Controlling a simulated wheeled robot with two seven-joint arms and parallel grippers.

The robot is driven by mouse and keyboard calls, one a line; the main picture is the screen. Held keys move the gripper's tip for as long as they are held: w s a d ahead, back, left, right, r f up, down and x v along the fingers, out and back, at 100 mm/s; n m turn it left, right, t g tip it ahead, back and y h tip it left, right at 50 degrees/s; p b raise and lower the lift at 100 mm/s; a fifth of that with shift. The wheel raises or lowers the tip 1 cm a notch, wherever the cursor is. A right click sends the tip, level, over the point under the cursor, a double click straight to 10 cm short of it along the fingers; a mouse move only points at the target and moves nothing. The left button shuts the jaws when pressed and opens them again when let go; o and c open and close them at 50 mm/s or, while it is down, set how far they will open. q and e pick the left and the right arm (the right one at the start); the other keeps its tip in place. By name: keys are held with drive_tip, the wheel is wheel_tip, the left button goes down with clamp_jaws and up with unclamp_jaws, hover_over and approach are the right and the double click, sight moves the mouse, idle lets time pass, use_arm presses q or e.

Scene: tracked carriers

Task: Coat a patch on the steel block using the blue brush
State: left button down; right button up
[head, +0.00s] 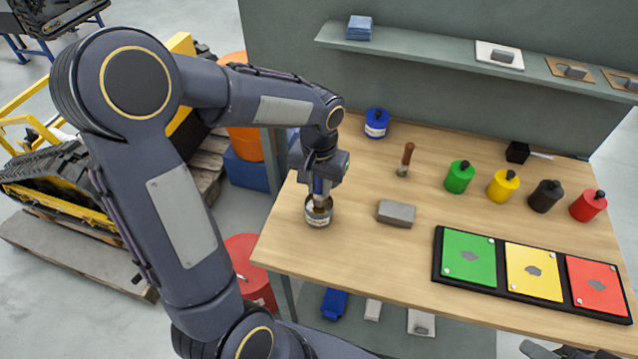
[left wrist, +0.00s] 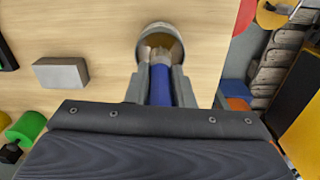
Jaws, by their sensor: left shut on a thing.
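My left gripper (head: 318,186) points down over a small round metal tin (head: 319,218) near the table's left side. It is shut on the blue brush (left wrist: 160,84), whose blue handle shows between the fingers in the left wrist view. The brush's lower end is at or inside the tin's mouth; the tip is hard to see. The tin also shows in the left wrist view (left wrist: 160,32). The grey steel block (head: 396,213) lies flat on the table to the right of the tin, apart from it. It also shows in the left wrist view (left wrist: 61,74).
A brown-handled brush (head: 405,160) stands behind the block. Green (head: 459,177), yellow (head: 503,186), black (head: 545,196) and red (head: 588,205) containers stand at right, a blue one (head: 376,123) at back. A tray of coloured plates (head: 437,262) lies front right. Table around the block is clear.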

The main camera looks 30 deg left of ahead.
use_arm(q)
drive_tip(key=shift+f+b, duration=0.35)
drive_tip(key=shift+f, duration=0.1)
idle(1.1)
drive_tip(key=shift+r, duration=0.1)
wheel_tip(320, 180, up, 7)
drive_tip(key=p, duration=0.5)
drive_tip(key=shift+p, duration=0.4)
drive_tip(key=shift+s, duration=0.1)
idle(0.5)
